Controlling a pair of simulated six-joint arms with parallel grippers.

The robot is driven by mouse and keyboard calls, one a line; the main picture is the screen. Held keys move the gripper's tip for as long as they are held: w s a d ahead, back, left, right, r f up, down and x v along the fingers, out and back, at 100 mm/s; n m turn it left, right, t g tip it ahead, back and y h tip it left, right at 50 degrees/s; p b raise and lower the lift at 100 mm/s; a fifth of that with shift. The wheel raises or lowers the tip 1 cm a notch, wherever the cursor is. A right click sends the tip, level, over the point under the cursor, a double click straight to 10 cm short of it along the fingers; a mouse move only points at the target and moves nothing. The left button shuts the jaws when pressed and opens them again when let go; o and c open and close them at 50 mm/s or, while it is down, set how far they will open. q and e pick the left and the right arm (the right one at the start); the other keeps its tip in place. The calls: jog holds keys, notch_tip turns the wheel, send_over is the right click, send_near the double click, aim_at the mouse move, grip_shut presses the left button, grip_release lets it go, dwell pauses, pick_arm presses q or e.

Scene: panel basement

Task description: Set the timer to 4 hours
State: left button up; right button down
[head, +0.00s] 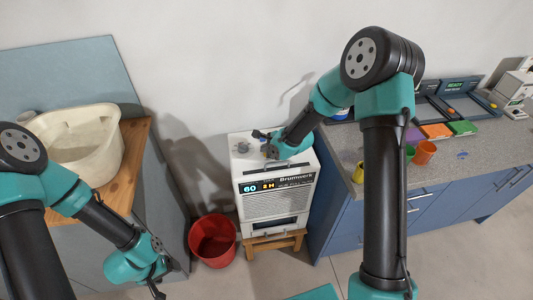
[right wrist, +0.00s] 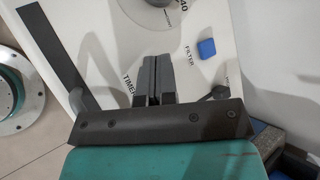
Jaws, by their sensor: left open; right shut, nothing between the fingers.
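The white Brumwerk machine (head: 278,200) stands on a small wooden stool against the wall. Its front display (head: 259,187) shows 60 in blue and what looks like 8 H in orange. My right gripper (head: 268,149) is over its top panel. In the right wrist view the shut, empty fingers (right wrist: 155,62) are beside the TIMER label (right wrist: 128,84). They hide part of the panel, and I cannot tell if they touch a control. A round dial (right wrist: 168,10) and a blue FILTER button (right wrist: 206,48) show beyond. My left gripper (head: 157,290) is open, low at the left, away from the machine.
A red bucket (head: 213,240) stands on the floor left of the machine. A cream tub (head: 85,145) sits on a wooden top further left. A blue cabinet with a grey counter (head: 400,178) is close on the right, with cups and coloured blocks on it.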

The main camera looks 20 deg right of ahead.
jog(key=shift+r, duration=0.7)
jog(key=shift+r, duration=2.5)
